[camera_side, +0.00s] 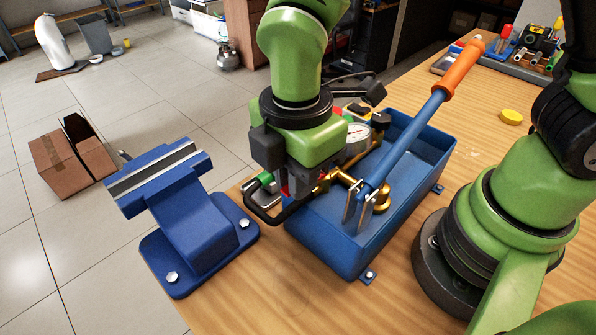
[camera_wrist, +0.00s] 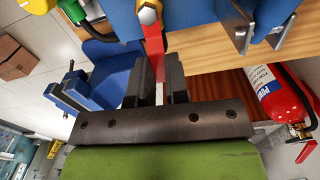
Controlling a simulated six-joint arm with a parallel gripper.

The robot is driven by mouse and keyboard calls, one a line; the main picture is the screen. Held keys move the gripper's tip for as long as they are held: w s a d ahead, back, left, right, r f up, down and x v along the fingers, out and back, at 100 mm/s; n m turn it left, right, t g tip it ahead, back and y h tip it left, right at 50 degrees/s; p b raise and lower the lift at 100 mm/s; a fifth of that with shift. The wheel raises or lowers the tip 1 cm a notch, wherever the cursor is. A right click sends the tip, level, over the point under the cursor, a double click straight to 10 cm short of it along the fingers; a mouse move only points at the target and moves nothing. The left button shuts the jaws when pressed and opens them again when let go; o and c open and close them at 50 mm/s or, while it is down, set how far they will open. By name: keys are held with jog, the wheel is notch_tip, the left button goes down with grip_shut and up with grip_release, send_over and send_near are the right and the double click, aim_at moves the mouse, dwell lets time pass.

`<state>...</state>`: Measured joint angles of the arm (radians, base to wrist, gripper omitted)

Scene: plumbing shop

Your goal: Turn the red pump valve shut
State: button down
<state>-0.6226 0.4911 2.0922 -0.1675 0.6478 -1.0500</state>
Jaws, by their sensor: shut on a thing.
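The red pump valve lever (camera_wrist: 154,44) runs from a brass nut (camera_wrist: 148,15) down between my jaws in the wrist view. My gripper (camera_wrist: 159,72) is shut on this lever. In the side view my gripper (camera_side: 292,188) is low at the near left part of the blue pump tank (camera_side: 345,245), and only small bits of red show by its fingers. Brass fittings (camera_side: 375,194) and a round gauge (camera_side: 357,137) are just right of it. The pump's blue arm with an orange grip (camera_side: 461,70) slants up to the right.
A blue vise (camera_side: 190,215) is bolted at the table's left edge, close to my gripper. A black hose (camera_side: 262,215) loops beside the tank. A yellow cap (camera_side: 511,117) and tools in a tray are at the back right. A fire extinguisher (camera_wrist: 280,98) shows in the wrist view.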

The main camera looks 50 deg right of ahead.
jog(key=w+m, duration=0.1)
jog(key=m, duration=0.1)
jog(key=w+d+m, duration=0.1)
jog(key=m, duration=0.2)
jog(key=w+m, duration=0.1)
jog(key=m, duration=0.2)
jog(key=shift+w+d, duration=0.1)
jog(key=shift+d, duration=0.15)
jog(key=m, duration=0.1)
jog(key=d+m, duration=0.1)
jog(key=m, duration=0.1)
jog(key=w+m, duration=0.1)
jog(key=shift+d+m, duration=0.3)
jog(key=shift+m, duration=0.1)
jog(key=shift+w+d+m, duration=0.1)
jog(key=shift+d+m, duration=0.3)
jog(key=shift+m, duration=0.55)
jog(key=shift+w+d+m, duration=0.1)
jog(key=shift+d+m, duration=0.25)
jog(key=shift+m, duration=0.6)
jog(key=c, duration=1.1)
grip_release()
